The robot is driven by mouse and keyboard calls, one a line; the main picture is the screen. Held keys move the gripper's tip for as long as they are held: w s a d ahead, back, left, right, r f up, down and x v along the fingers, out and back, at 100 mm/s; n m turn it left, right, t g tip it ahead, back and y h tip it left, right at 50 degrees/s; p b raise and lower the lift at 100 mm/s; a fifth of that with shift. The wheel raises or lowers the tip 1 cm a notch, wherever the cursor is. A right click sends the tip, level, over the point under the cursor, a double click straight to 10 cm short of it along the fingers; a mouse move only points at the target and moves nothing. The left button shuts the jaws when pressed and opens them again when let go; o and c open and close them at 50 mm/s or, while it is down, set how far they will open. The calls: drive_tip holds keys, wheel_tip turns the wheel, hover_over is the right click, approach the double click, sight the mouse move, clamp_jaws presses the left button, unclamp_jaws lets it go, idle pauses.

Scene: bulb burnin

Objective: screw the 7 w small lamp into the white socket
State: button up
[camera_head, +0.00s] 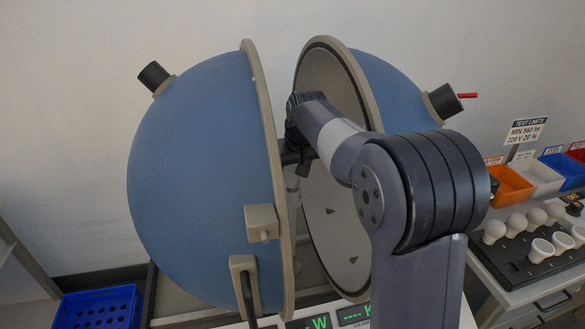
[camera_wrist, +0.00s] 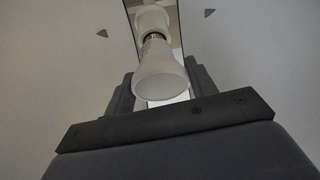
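A white lamp (camera_wrist: 163,76) with a flared, pale front sits between the fingers of my gripper (camera_wrist: 160,82) in the wrist view. The dark fingers lie close against both its sides, and the gripper looks shut on it. Its metal screw thread points away from me, toward the white socket (camera_wrist: 153,18). Part of the thread shows below the socket's rim; I cannot tell how far it is engaged. No wattage mark is readable on the lamp. In the head view my arm reaches between the sphere halves, and the lamp is mostly hidden.
The blue left hemisphere (camera_head: 195,170) and right hemisphere (camera_head: 395,90) stand open around my arm, leaving a narrow gap. At right are several white lamps on a dark tray (camera_head: 515,262), and orange (camera_head: 510,187), white and blue (camera_head: 566,168) bins. A blue crate (camera_head: 98,308) is at lower left.

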drive_tip(key=c, duration=0.5)
drive_tip(key=shift+o, duration=0.2)
drive_tip(key=m+h+p, duration=0.2)
drive_tip(key=m, duration=0.4)
drive_tip(key=shift+a, duration=0.15)
drive_tip(key=m+h+p, duration=0.1)
drive_tip(key=m, duration=0.1)
drive_tip(key=m+h+p, duration=0.1)
drive_tip(key=m, duration=0.2)
drive_tip(key=shift+w+r+m+g, duration=0.1)
drive_tip(key=shift+m+g, duration=0.2)
drive_tip(key=m+g+h+p, duration=0.1)
drive_tip(key=m+p, duration=0.1)
drive_tip(key=m, duration=0.1)
drive_tip(key=m+g+p, duration=0.1)
drive_tip(key=m, duration=0.2)
drive_tip(key=shift+r+m+h+p, duration=0.1)
drive_tip(key=shift+m+h+p, duration=0.2)
drive_tip(key=shift+h+p, duration=0.1)
drive_tip(key=m+g+p, duration=0.1)
drive_tip(key=m+p, duration=0.1)
drive_tip(key=m, duration=0.1)
drive_tip(key=shift+w+g, duration=0.1)
drive_tip(key=shift+g, duration=0.2)
drive_tip(key=shift+f+m+p, duration=0.2)
drive_tip(key=shift+m+p, duration=0.15)
drive_tip(key=shift+m, duration=0.55)
drive_tip(key=o, duration=0.9)
drive_tip(key=shift+c, duration=0.2)
